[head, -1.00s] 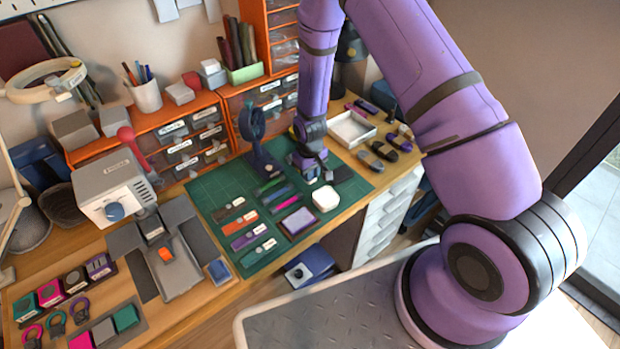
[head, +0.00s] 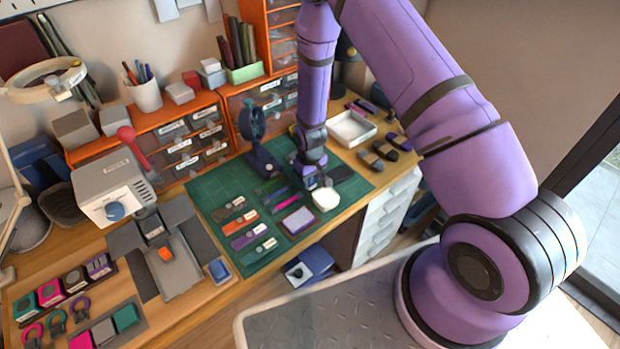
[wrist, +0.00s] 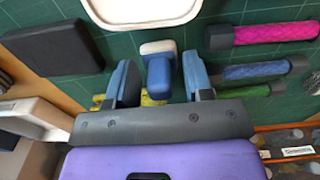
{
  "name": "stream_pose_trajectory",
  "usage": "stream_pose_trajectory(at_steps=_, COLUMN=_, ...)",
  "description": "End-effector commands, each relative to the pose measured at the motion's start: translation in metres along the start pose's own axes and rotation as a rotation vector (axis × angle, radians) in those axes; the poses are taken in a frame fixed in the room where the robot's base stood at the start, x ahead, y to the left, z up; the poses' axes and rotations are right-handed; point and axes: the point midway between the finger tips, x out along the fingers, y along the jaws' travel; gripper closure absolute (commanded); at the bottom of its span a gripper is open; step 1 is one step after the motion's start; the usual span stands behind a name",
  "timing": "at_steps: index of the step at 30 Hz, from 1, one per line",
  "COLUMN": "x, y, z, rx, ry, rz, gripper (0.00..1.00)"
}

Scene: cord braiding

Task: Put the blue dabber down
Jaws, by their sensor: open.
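The blue dabber (wrist: 159,76) has a blue body and a pale tip. In the wrist view it is between the two blue fingers of my gripper (wrist: 158,66). The fingers are open, with a gap on each side of the dabber. It appears to be at the green mat (wrist: 222,12), but I cannot tell exactly how it rests. In the head view my gripper (head: 313,184) is low over the mat, just behind the white rounded dish (head: 326,199). The dabber cannot be made out there. The dish also shows at the top of the wrist view (wrist: 145,12).
A dark square pad (wrist: 55,48) lies on one side of my gripper. Pink (wrist: 275,32) and blue (wrist: 255,70) cords lie on the other. A blue stand (head: 262,160) is behind left. A white tray (head: 352,129) is behind right.

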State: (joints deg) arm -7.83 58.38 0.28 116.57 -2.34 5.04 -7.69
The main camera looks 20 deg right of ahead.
Motion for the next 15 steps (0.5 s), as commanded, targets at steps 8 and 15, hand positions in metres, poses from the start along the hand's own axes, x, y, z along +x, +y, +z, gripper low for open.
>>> stream_pose_trajectory(at_steps=8, x=-0.032, y=0.000, z=-0.001, rx=0.000, ry=0.004, rz=0.001, gripper=0.53)
stream_pose_trajectory(at_steps=15, x=-0.077, y=0.000, z=-0.001, rx=0.001, ry=0.004, rz=0.001, gripper=0.53)
